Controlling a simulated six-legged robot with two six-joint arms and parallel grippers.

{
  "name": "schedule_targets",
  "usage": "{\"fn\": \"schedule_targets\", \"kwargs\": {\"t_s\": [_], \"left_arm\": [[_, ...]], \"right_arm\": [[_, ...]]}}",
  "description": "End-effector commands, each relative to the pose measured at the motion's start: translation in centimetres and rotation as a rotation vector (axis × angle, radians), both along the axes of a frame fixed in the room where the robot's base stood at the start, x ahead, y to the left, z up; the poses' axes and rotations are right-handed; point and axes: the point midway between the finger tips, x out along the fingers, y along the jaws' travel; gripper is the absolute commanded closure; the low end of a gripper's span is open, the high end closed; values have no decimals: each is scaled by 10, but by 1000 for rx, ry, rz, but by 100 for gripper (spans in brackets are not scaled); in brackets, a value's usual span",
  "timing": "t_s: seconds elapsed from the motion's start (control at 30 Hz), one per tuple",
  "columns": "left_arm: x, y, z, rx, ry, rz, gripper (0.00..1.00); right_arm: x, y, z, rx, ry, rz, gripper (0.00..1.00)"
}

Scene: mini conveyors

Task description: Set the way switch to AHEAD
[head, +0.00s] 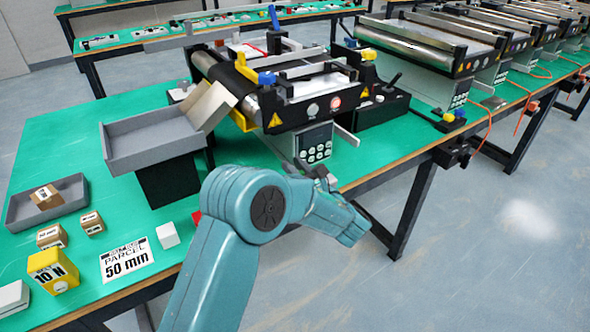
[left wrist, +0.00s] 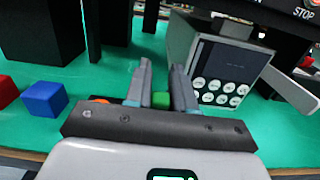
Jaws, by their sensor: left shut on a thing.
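My left gripper (left wrist: 161,72) shows in the left wrist view, its two grey fingers either side of a small green block (left wrist: 161,100). It is shut on that block, low between the fingers. In the head view the teal forearm mostly hides the gripper, which is beside the keypad box under the near conveyor (head: 325,90). No AHEAD marking is legible, so I cannot tell for sure which part is the way switch. A black lever (head: 392,79) stands on a black box (head: 380,108) right of the conveyor, apart from my gripper. My right gripper is not in view.
The keypad box (head: 315,145) stands close to the gripper. A blue cube (left wrist: 45,99) and a red cube (left wrist: 6,91) lie left of it. A grey tray (head: 150,138), small parcels and a yellow weight (head: 52,272) occupy the green table (head: 60,140). Open floor lies right.

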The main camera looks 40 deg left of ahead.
Motion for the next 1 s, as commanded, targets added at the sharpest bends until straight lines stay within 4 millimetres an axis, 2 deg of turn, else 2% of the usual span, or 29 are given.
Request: {"fn": "schedule_targets", "kwargs": {"t_s": [0.03, 0.2, 0.6, 0.63, 0.7, 1.0], "left_arm": [[-1, -2, -9, 37, -15, 0, 100], [-3, -8, -8, 161, -69, 0, 100], [-5, -11, -2, 213, -90, 1, 100], [-5, -11, -2, 213, -90, 1, 73], [-5, -11, -2, 213, -90, 0, 55], [-5, -12, -2, 212, -90, 0, 55]], "right_arm": [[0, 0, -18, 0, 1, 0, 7], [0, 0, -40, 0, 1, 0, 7], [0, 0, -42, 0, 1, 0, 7], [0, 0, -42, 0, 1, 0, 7], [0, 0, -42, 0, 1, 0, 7], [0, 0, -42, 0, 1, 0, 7]]}}
